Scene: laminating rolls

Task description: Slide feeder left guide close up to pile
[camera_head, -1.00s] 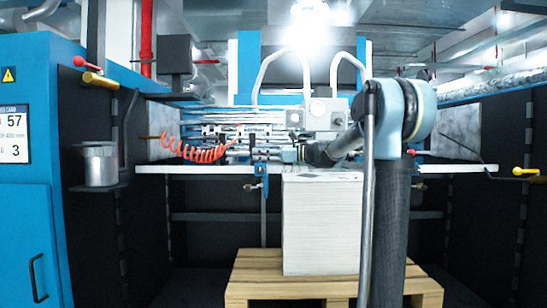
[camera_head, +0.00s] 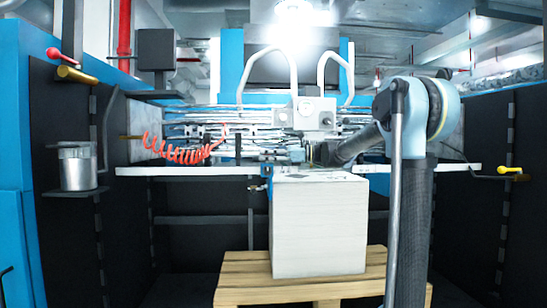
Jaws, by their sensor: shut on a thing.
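The pile (camera_head: 319,228) is a tall white stack of sheets on a wooden pallet, with some dark print on its top. The feeder left guide (camera_head: 265,185) is a narrow blue upright piece under the white rail, right at the pile's left edge. Little or no gap shows between them; I cannot tell if they touch. My gripper (camera_head: 302,155) reaches in from the right above the back of the pile, at rail height. It is small and partly lost among the machine parts. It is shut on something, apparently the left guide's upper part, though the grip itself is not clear.
The white rail (camera_head: 190,171) runs across behind the pile. The wooden pallet (camera_head: 240,290) carries the pile. A coiled orange hose (camera_head: 180,153) hangs at left. A metal can (camera_head: 75,167) stands on a side shelf.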

